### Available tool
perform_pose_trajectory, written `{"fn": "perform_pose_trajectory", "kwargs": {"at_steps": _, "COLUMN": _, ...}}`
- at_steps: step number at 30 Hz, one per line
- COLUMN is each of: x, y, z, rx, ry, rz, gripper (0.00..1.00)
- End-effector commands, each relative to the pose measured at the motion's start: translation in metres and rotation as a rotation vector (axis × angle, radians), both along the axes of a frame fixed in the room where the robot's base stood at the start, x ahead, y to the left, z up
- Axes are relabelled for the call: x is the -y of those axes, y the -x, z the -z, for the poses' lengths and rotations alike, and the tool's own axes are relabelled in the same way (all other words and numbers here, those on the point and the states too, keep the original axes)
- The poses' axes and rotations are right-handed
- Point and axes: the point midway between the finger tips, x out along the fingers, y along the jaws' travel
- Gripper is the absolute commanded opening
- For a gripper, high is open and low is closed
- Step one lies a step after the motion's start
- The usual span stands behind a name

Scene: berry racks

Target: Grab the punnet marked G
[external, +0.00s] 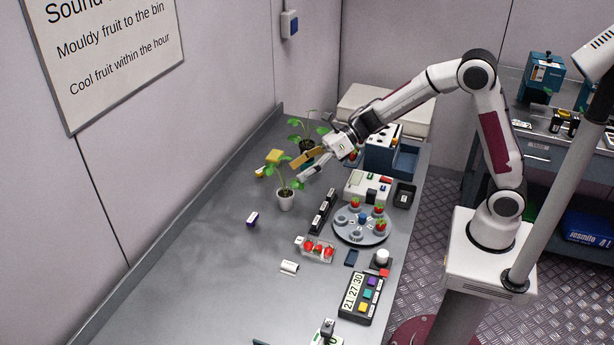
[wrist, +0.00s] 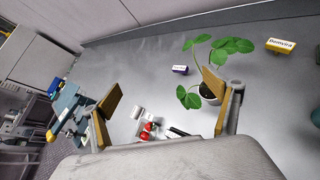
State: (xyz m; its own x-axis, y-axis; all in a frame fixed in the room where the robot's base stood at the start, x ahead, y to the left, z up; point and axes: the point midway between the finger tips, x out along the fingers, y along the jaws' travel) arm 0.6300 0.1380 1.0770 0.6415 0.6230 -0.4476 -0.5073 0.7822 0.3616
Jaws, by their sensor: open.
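A clear punnet (external: 316,249) with red berries sits on the grey bench, left of the round turntable. It has a small white tag at its left end, but I cannot read a letter on it. In the wrist view red berries (wrist: 148,131) show low between my fingers, partly cut off by the gripper body. My gripper (external: 304,167) is open and empty, above the bench near the potted plants and well behind the punnet. Its two tan finger pads also show apart in the wrist view (wrist: 162,92).
Potted strawberry plants (external: 285,200) (external: 307,145) stand close to my gripper. A black rack (external: 322,212) and the turntable (external: 361,238) with berries lie near the punnet. A white roll-like item (external: 289,267) lies in front. The left bench is mostly clear.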

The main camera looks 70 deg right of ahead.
Motion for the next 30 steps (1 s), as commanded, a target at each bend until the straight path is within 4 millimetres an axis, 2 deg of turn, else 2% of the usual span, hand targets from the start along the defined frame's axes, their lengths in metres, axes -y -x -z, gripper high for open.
{"fn": "perform_pose_trajectory", "kwargs": {"at_steps": 1, "x": -0.007, "y": 0.002, "z": 0.012, "rx": 0.015, "ry": 0.020, "rz": -0.067, "gripper": 0.88}}
{"fn": "perform_pose_trajectory", "kwargs": {"at_steps": 9, "x": -0.044, "y": 0.035, "z": 0.065, "rx": 0.133, "ry": 0.097, "rz": -0.460, "gripper": 0.88}}
{"fn": "perform_pose_trajectory", "kwargs": {"at_steps": 16, "x": -0.061, "y": 0.077, "z": 0.104, "rx": 0.242, "ry": 0.090, "rz": -0.767, "gripper": 0.88}}
{"fn": "perform_pose_trajectory", "kwargs": {"at_steps": 22, "x": -0.065, "y": 0.103, "z": 0.122, "rx": 0.308, "ry": 0.061, "rz": -0.925, "gripper": 0.88}}
{"fn": "perform_pose_trajectory", "kwargs": {"at_steps": 30, "x": -0.065, "y": 0.110, "z": 0.126, "rx": 0.327, "ry": 0.051, "rz": -0.967, "gripper": 0.88}}
